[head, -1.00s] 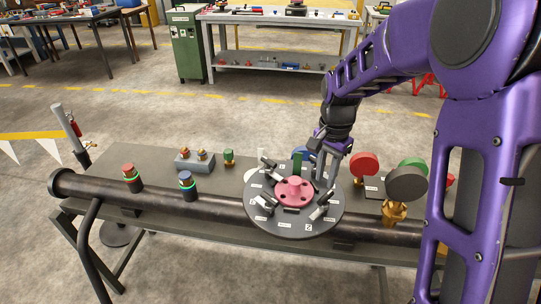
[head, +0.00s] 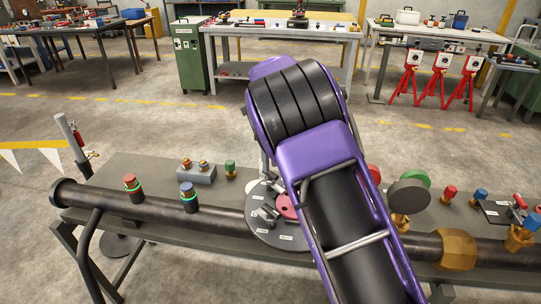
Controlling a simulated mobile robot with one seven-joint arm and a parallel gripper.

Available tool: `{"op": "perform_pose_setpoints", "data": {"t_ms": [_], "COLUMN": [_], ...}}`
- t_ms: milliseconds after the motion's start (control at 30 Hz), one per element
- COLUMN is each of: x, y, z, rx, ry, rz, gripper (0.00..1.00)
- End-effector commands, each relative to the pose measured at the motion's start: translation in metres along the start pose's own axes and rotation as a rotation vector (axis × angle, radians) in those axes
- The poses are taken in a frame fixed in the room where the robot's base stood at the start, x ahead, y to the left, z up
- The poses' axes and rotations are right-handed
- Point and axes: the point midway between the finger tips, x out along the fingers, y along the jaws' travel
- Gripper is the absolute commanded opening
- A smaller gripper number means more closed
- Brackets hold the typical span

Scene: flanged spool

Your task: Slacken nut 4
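The dark round flange plate (head: 258,228) lies on the bench, its right part hidden behind my purple arm. Its pink hub (head: 287,206) is partly covered by the arm. Grey pieces (head: 267,215) stand on the plate left of the hub, with small white labels near the rim. The labels are too small to read, so I cannot tell which is nut 4; it may be hidden. My gripper is hidden behind my arm, so its place over the plate and its opening do not show.
A dark pipe (head: 110,203) runs along the bench front. Right of my arm are a dark round disc (head: 408,196) and a brass fitting (head: 455,250).

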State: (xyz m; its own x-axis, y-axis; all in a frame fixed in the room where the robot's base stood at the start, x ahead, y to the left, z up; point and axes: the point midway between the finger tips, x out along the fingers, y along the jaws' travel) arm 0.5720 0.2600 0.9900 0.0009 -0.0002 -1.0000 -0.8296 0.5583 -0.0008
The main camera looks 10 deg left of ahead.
Motion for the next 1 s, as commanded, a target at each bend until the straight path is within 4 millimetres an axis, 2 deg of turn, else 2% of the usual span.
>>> {"op": "perform_pose_setpoints", "data": {"t_ms": [100, 200, 633, 967, 1000], "x": [0.032, 0.055, 0.051, 0.056, 0.05], "y": [0.0, 0.0, 0.0, -0.001, -0.001], "z": [-0.002, -0.001, -0.001, -0.001, -0.001], "rx": [0.0, -0.019, -0.675, -1.172, -1.233], "ry": [0.005, 0.002, -0.002, -0.003, -0.001], "rz": [0.003, 0.001, 0.001, -0.001, 0.0], "gripper": [0.29, 0.29, 0.29, 0.29, 0.29]}}
